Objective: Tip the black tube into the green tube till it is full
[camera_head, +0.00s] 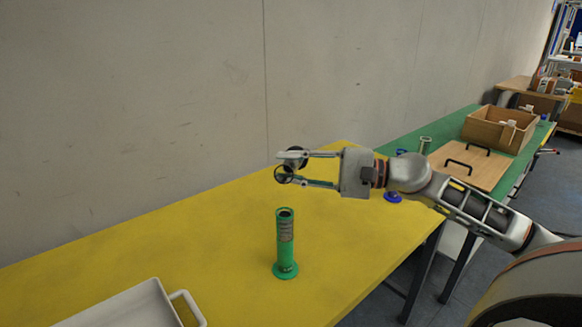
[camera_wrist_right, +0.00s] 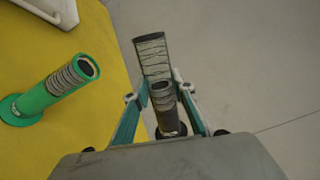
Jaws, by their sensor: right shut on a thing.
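The green tube (camera_head: 285,245) stands upright on the yellow table, with a dark open top and a striped band below it. It also shows in the right wrist view (camera_wrist_right: 50,88). My right gripper (camera_head: 284,166) is shut on the black tube (camera_wrist_right: 169,122), above the green tube and apart from it. In the head view the black tube (camera_head: 284,175) shows nearly end-on as a dark ring, so it looks strongly tilted. In the right wrist view a striped grey piece (camera_wrist_right: 153,56) lies beyond its rim; I cannot tell what it is. My left gripper is out of view.
A white tray (camera_head: 130,308) with a handle sits at the front left of the yellow table (camera_head: 200,240). The green table (camera_head: 400,140) holds a wooden box (camera_head: 490,132) and a board with black handles (camera_head: 475,170). A wall is behind.

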